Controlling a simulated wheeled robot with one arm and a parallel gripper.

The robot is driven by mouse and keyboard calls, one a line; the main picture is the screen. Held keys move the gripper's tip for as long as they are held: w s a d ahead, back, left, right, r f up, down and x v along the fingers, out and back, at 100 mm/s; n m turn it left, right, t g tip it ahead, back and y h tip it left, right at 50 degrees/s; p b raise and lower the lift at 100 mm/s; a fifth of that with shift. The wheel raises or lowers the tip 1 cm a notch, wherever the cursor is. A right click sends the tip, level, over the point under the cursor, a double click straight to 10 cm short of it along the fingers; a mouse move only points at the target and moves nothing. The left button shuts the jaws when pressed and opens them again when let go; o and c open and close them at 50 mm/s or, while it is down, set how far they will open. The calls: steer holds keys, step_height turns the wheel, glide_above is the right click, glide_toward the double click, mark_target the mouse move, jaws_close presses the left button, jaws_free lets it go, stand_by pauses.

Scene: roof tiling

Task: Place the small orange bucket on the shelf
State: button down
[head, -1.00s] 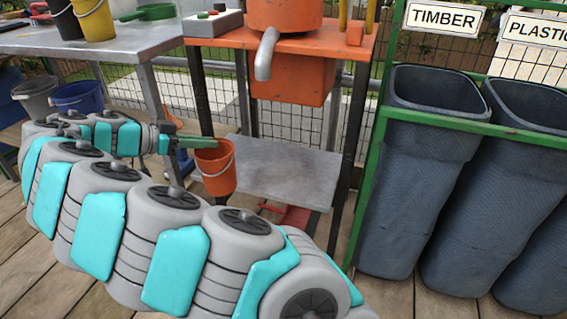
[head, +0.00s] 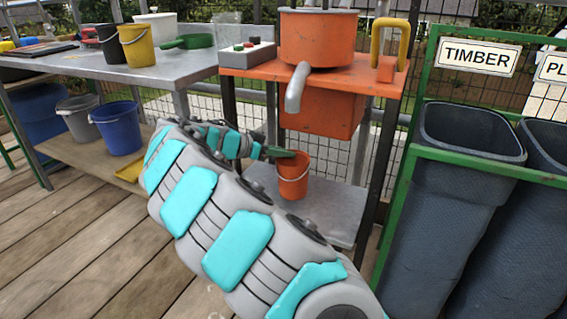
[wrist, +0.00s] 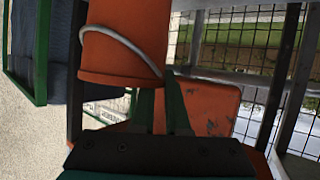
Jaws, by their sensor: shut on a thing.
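The small orange bucket (head: 293,180) has a thin light handle and hangs upright at the end of my arm. In the head view it overlaps the grey metal shelf (head: 331,212) under the orange machine stand. I cannot tell whether its base touches the shelf. My gripper (head: 283,154) has green fingers and is shut on the bucket at its rim. In the wrist view the bucket (wrist: 124,42) fills the upper left, its handle loop visible, with the gripper fingers (wrist: 160,104) against it.
The orange machine (head: 318,40) with its grey spout stands above the shelf, between dark legs. Grey bins (head: 455,190) in a green frame stand to the right. A metal workbench (head: 130,65) with yellow and black buckets is at left, blue bucket (head: 118,128) below.

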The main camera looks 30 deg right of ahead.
mark_target(280, 162)
step_height(280, 162, down, 3)
steer(key=shift+f, duration=0.2)
steer(key=c, duration=0.9)
jaws_free()
steer(key=shift+o, duration=0.2)
steer(key=shift+a, duration=0.1)
steer(key=v, duration=1.2)
steer(key=shift+s, duration=0.1)
